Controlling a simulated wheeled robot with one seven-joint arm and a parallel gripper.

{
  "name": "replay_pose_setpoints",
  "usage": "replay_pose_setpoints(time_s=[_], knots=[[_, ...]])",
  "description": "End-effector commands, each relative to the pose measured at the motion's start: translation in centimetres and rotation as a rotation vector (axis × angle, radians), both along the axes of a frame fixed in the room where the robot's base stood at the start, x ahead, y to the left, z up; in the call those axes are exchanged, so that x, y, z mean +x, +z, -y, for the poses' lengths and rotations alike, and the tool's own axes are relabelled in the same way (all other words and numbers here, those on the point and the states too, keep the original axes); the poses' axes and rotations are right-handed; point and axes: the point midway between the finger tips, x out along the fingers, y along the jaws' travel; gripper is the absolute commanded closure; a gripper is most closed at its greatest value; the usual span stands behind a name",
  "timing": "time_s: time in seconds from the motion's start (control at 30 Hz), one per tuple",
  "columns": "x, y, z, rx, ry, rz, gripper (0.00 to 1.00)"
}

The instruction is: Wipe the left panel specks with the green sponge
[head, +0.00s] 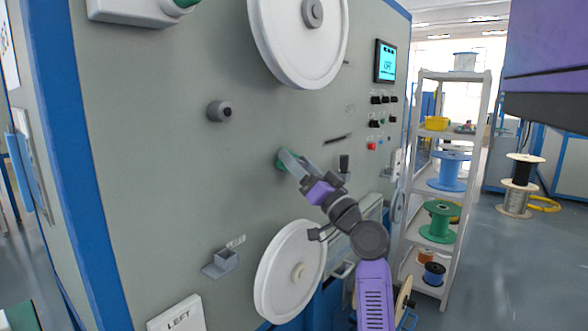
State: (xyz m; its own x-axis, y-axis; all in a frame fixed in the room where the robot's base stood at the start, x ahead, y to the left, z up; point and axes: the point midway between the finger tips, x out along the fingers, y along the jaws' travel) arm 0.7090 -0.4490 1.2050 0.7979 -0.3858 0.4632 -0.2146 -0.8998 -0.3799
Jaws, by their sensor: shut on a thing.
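My gripper (287,158) is at the middle of the grey panel (160,150), at the end of my purple and grey arm. It is shut on the green sponge (281,161), of which only a small green edge shows beside the fingers. The sponge is at the panel face; I cannot tell whether it touches. Specks are hard to make out at this size; a faint mark (350,108) shows right of the gripper. A plate reading LEFT (178,318) is at the panel's lower left.
White wheels stick out above (275,35) and below (276,280) my gripper. A dark knob (220,111) and a grey bracket (222,264) project from the panel. Controls and a screen (385,62) are at right. A spool rack (452,140) stands beyond the panel's right edge.

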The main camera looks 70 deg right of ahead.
Motion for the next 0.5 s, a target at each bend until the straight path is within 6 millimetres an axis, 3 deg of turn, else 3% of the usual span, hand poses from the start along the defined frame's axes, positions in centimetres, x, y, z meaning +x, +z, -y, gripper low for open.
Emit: replay_pose_setpoints(time_s=[0.23,0.5], knots=[[-0.6,-0.1,1.9,-0.001,-0.002,0.001,0.73],[-0.4,-0.1,2.2,-0.001,0.0,0.0,0.73]])
